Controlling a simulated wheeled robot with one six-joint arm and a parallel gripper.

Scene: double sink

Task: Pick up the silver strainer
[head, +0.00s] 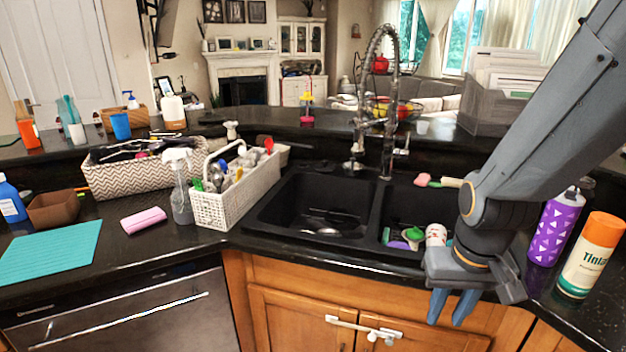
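A small silver round piece, which looks like the strainer (328,231), lies low in the left basin of the black double sink (262,226). It is small and dim, so its exact shape is hard to tell. My gripper (446,321) hangs in front of the sink's right part, to the right of the strainer and nearer to the camera. Its two blue fingers point down with a gap between them, and nothing shows in the gap. My arm hides part of the right basin and the counter behind it.
The right basin holds several items, including a green one (413,233) and a white cup (436,235). The tall spring faucet (387,125) rises behind the divider. A white utensil basket (237,197) stands left of the sink. A purple bottle (556,226) and an orange-capped can (592,257) stand right.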

